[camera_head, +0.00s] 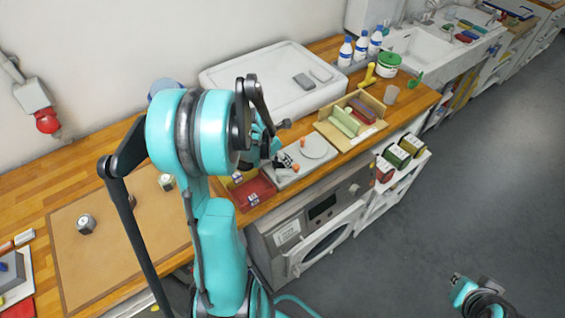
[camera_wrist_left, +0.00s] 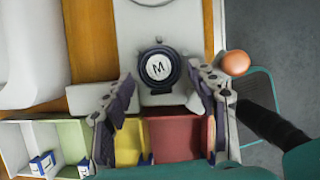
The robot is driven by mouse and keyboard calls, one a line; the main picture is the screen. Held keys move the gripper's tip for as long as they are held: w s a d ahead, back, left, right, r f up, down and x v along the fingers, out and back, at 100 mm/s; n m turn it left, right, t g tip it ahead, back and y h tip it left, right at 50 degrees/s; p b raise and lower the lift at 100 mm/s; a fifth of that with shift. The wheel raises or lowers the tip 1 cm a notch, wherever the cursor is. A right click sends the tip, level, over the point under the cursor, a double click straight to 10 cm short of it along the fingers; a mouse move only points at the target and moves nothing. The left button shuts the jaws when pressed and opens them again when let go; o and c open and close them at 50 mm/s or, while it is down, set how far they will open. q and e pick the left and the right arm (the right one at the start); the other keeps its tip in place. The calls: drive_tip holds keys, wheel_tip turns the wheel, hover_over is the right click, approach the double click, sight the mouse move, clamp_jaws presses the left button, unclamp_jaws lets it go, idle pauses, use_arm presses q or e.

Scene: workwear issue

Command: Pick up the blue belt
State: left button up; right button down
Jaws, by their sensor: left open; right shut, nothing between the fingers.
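The left wrist view shows a dark blue coil with a round white label marked M, which looks like the blue belt (camera_wrist_left: 159,88). It lies on a pale surface, ahead of and between the fingers of my left gripper (camera_wrist_left: 162,105). That gripper is open, with clear gaps on both sides of the coil. In the head view my left arm hides much of the worktop around its gripper, and I cannot pick out this coil there. My right gripper (camera_head: 482,300) is shut and empty at the bottom right, over the floor, away from the worktop.
Coloured compartments, including a red one (camera_wrist_left: 178,139), lie nearest the wrist camera. In the head view, a brown mat (camera_head: 130,262) holds grey coils with white tops.

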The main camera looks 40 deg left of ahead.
use_arm(q)
drive_tip(key=x, duration=0.3)
drive_tip(key=shift+w+f+b, duration=0.2)
drive_tip(key=shift+f+b, duration=0.05)
drive_tip(key=shift+b, duration=0.05)
drive_tip(key=shift+s+r, duration=0.1)
drive_tip(key=shift+c, duration=0.3)
drive_tip(key=c, duration=0.8)
drive_tip(key=shift+c, duration=0.2)
